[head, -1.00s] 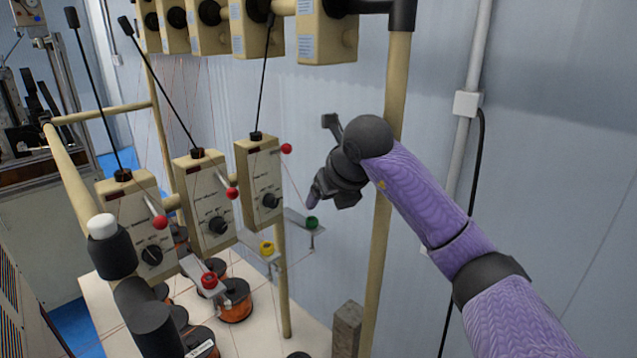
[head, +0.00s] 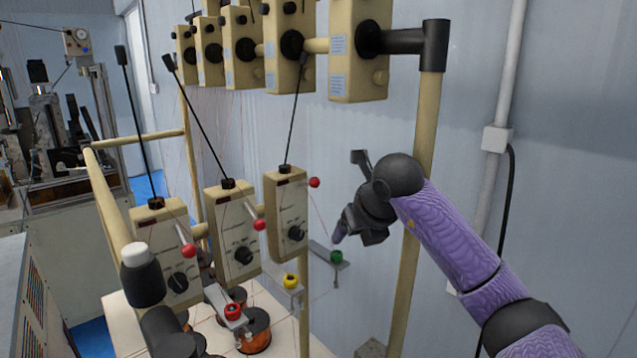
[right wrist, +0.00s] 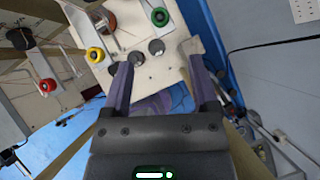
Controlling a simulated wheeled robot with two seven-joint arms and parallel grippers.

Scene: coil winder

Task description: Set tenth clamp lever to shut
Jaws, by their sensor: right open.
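Three beige boxes in the head view each carry a lever with a red ball: left box (head: 160,235), middle box (head: 232,225), right box (head: 287,212). Their red balls are the left (head: 188,250), middle (head: 259,225) and right (head: 314,182). I cannot tell which lever is the tenth. My right gripper (head: 341,236) is open and empty, right of the right box and apart from it. In the right wrist view its two fingers (right wrist: 162,68) point towards a pale board with nothing between them. My left gripper is not in view.
Green (head: 336,257), yellow (head: 291,281) and red (head: 233,312) spool-like knobs sit on brackets below. A beige post (head: 415,180) stands close behind my right arm. A row of beige boxes (head: 358,55) hangs above. Thin wires run between the parts.

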